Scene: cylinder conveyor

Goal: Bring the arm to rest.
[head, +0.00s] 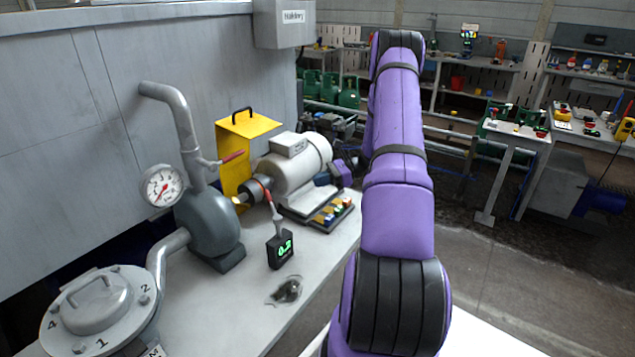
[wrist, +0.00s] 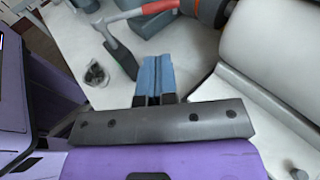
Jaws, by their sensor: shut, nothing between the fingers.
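My purple arm reaches up and away through the middle of the head view. My gripper (head: 321,180) shows small beside the right end of the white motor, partly hidden by my arm. In the wrist view my gripper (wrist: 156,62) has its blue fingers together, with nothing between them. The fingers are over the pale bench top, left of the white motor housing. I cannot tell how high they are above the bench.
The white motor (head: 299,163) stands on the grey bench (head: 215,310), with a tray of coloured parts (head: 333,212) before it. Open floor lies to the right.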

